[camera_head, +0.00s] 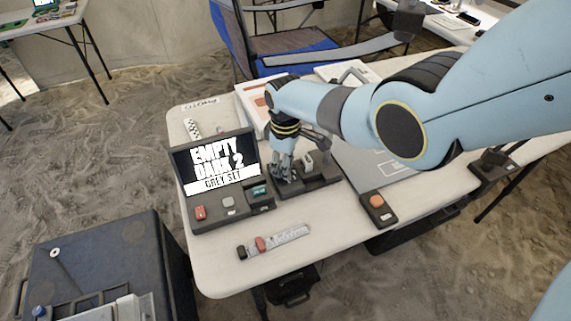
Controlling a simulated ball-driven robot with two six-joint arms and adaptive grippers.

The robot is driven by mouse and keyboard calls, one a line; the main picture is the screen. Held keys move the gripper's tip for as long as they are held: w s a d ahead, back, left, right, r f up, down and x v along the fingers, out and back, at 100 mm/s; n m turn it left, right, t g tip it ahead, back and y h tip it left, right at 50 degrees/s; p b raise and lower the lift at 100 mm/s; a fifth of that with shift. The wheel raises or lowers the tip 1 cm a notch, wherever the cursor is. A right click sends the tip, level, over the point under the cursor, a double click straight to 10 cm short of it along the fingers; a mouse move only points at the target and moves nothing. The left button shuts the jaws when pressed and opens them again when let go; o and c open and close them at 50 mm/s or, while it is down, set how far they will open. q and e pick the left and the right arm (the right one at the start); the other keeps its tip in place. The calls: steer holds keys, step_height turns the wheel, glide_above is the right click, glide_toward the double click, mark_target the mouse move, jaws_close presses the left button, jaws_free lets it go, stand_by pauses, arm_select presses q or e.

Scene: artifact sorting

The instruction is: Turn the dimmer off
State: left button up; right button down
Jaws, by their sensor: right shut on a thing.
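The dimmer looks to be the dark low box (320,181) on the white table, just right of the screen unit. My right arm reaches in from the right, and my right gripper (285,174) points down at the left part of this box. It is shut on a part of the dimmer, likely its knob, which the fingers hide. I cannot read the dimmer's setting. A small grey block-like part shows on the box beside the fingers. My left gripper is out of view.
A screen unit (217,165) reading "EMPTY DARK 2 GREY SET" has a red button (200,213). A labelled grey stick (284,238) lies in front. An orange-button box (378,209) stands right. A blue chair (290,55) is behind, a dark case (100,262) at lower left.

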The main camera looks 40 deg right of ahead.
stand_by(0.5)
steer(key=c, duration=1.1)
jaws_free()
steer(key=shift+o, duration=0.2)
steer(key=shift+r, duration=0.1)
step_height(320, 180, up, 12)
